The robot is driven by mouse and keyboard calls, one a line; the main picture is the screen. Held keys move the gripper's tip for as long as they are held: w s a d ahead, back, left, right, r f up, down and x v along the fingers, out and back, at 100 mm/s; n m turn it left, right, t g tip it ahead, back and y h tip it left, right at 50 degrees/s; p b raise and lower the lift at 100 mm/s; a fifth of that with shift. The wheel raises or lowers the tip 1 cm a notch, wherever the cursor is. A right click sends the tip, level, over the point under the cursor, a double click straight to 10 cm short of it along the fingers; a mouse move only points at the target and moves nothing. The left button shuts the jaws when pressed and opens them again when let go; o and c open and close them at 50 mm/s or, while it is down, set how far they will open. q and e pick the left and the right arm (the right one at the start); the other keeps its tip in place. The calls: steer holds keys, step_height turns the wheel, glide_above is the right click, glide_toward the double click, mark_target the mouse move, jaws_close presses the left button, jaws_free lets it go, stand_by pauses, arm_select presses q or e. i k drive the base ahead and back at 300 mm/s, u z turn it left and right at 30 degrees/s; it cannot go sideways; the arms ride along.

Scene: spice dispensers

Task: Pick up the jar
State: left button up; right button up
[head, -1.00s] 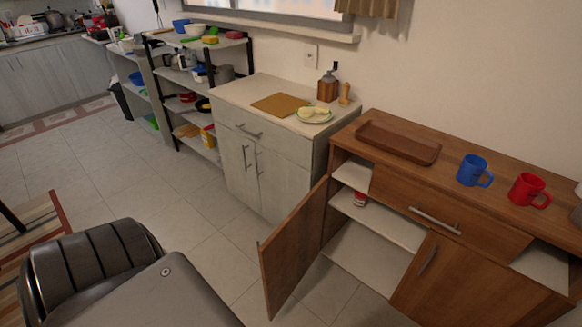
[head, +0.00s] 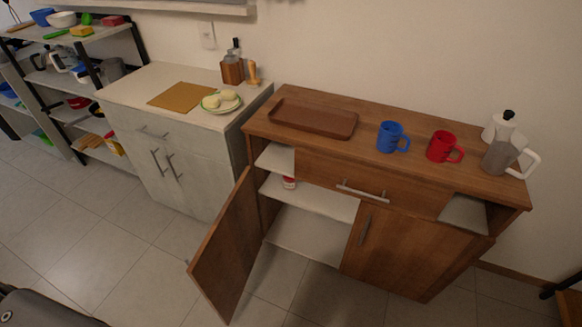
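A small jar (head: 289,183), white with some red, stands on the middle shelf inside the wooden cabinet (head: 400,254), near the left side of the opening. The cabinet's left door (head: 229,247) stands wide open toward the front left, and the right door is shut. Neither of my grippers shows in the head view. Only a dark grey part of my own body is in the lower left corner.
On the cabinet top are a brown tray (head: 314,119), a blue mug (head: 391,137), a red mug (head: 443,147) and a moka pot (head: 503,151). A white counter (head: 167,152) stands to the left. The tiled floor (head: 96,253) in front is clear.

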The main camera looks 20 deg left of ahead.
mark_target(289, 184)
steer(key=i, duration=1.4)
steer(key=z, duration=0.3)
